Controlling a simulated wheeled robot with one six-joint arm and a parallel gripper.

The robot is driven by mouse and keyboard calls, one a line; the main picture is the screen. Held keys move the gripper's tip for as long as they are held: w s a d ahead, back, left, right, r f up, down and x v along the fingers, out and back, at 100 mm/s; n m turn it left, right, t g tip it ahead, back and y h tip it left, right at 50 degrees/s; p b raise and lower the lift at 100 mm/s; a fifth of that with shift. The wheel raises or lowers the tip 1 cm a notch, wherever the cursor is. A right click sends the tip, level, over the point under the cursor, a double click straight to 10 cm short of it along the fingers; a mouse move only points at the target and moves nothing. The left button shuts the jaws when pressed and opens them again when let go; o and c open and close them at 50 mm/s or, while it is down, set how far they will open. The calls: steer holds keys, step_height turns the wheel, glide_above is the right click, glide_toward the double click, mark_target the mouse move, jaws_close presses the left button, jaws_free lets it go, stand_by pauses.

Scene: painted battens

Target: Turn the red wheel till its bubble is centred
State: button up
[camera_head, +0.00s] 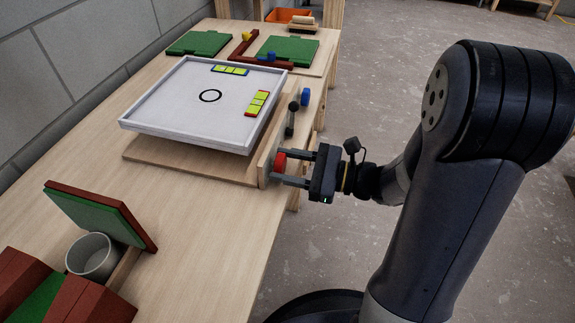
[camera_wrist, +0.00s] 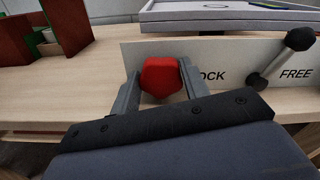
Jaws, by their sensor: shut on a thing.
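The red wheel (camera_head: 280,162) sits on the front panel of a wooden base, low under the near corner of a tilted grey tray (camera_head: 185,138). In the wrist view the red wheel (camera_wrist: 161,78) stands between the two fingers. My gripper (camera_head: 290,168) is shut on it; the wrist view shows the fingers (camera_wrist: 160,88) on either side. Two yellow-green bubble levels lie on the tray, one at the back edge (camera_head: 230,70) and one along the right edge (camera_head: 257,103). Their bubbles are too small to read. A black ring (camera_head: 210,96) is marked mid-tray.
A blue wheel (camera_head: 305,97) and a dark lever (camera_head: 291,118) are on the same panel, farther back. In the wrist view the lever (camera_wrist: 280,58) is between lettering ending "OCK" and "FREE". A grey cup (camera_head: 92,258) and red and green boards stand front left. Green boards (camera_head: 287,52) lie behind the tray.

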steer(key=shift+n, duration=0.4)
steer(key=o, duration=1)
steer(key=p+v, duration=0.2)
steer(key=v, duration=0.8)
steer(key=shift+d+p, duration=0.3)
steer(key=shift+d, duration=0.1)
steer(key=shift+s+a, duration=0.1)
steer(key=shift+s, duration=0.05)
